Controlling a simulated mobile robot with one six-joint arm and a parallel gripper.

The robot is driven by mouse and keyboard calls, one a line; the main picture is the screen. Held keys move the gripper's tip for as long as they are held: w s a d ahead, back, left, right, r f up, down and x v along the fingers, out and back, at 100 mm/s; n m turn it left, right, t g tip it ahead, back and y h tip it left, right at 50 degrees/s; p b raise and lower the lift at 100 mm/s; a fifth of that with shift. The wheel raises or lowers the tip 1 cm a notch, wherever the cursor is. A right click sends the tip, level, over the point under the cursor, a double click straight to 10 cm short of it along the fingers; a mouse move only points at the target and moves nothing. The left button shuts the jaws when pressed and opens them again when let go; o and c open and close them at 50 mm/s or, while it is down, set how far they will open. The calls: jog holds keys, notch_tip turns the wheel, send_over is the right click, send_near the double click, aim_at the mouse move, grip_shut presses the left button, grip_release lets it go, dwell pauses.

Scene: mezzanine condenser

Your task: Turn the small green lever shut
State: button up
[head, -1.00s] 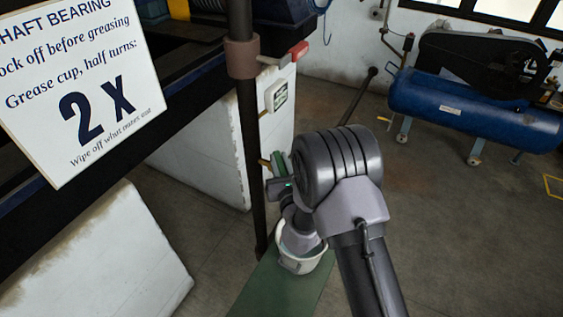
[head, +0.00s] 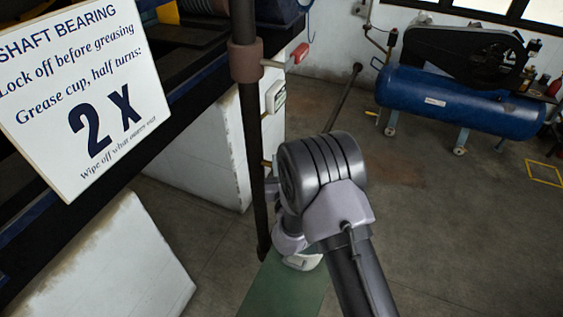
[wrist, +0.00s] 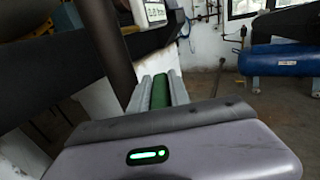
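My gripper (wrist: 158,90) shows in the wrist view, with two pale grey fingers reaching forward beyond the grey housing. A bright green strip (wrist: 158,92) lies lengthwise between the fingers and fills the narrow gap. It may be the small green lever, but I cannot tell for sure, nor whether the fingers press on it. In the head view my own arm covers most of the hand, beside the dark upright post (head: 254,140), and no green lever shows there.
A blue tank (head: 460,103) stands back right. Open floor lies at right.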

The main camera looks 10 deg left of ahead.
jog(key=o, duration=0.3)
jog(key=shift+o, duration=0.2)
jog(key=shift+s, duration=0.1)
jog(key=v, duration=1.7)
